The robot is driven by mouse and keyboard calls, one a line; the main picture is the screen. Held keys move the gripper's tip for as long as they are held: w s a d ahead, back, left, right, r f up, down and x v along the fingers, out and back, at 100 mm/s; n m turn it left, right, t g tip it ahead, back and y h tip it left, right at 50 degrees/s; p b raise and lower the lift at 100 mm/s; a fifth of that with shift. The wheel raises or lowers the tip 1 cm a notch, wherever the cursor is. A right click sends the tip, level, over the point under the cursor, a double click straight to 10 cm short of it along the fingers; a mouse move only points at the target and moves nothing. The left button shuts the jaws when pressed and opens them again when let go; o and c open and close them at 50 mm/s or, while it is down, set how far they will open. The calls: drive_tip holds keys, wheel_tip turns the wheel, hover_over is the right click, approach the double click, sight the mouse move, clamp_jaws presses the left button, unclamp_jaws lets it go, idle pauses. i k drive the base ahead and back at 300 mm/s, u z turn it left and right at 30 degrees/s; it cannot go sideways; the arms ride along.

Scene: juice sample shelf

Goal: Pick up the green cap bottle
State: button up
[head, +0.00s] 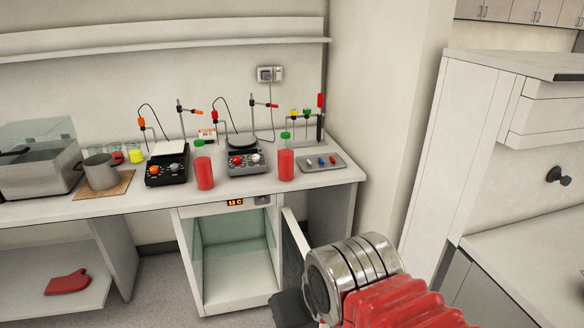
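Two bottles of red liquid with green caps stand upright on the bench. The left bottle (204,171) is in front of and between the two hotplates. The right bottle (286,164) is between the right hotplate and a small grey tray. My arm reaches in from the lower right, with a silver wrist and red sleeve. A dark part at its end, seemingly my gripper (291,309), is low in front of the cabinet, well below and apart from both bottles. Its fingers cannot be made out, and nothing held can be seen.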

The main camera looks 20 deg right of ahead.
sight(286, 150)
drive_tip(key=k, duration=0.7)
drive_tip(key=u, duration=0.45)
drive_tip(key=i, duration=0.65)
drive_tip(key=u, duration=0.45)
drive_tip(key=i, duration=1.55)
drive_tip(key=z, duration=1.05)
drive_tip(key=i, duration=0.8)
drive_tip(key=z, duration=0.3)
